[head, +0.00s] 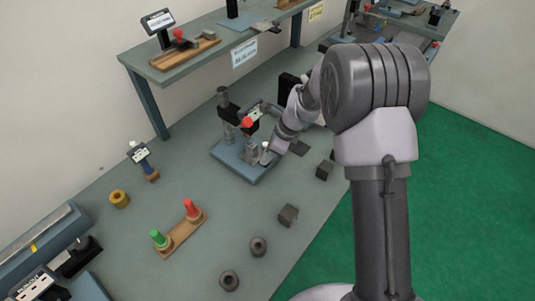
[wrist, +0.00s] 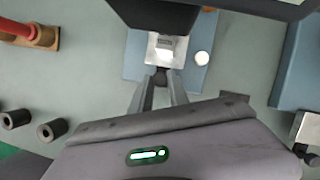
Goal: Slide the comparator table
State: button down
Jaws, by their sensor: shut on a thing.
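In the wrist view the pale block (wrist: 165,48) is on the blue plate (wrist: 135,62), partly under a dark overhanging part. My gripper (wrist: 161,84) is shut on a small dark knob (wrist: 161,75) at the near side of the block. In the head view my arm partly hides the grip.
A raised shelf (head: 190,60) runs behind.

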jog(key=s+d, duration=0.2)
jog(key=s+d+b, duration=0.1)
jog(key=d, duration=0.2)
jog(key=s+d, duration=0.2)
jog(key=shift+s+d, duration=0.15)
jog(key=shift+s, duration=0.2)
jog(key=c, duration=1.3)
grip_release()
jog(key=shift+s+d, duration=0.1)
jog(key=shift+d, duration=0.05)
jog(key=shift+o, duration=0.2)
jog(key=shift+r, duration=0.35)
jog(key=p+v, duration=0.5)
jog(key=v, duration=1.1)
jog(key=shift+d+r, duration=0.25)
jog(key=shift+d, duration=0.05)
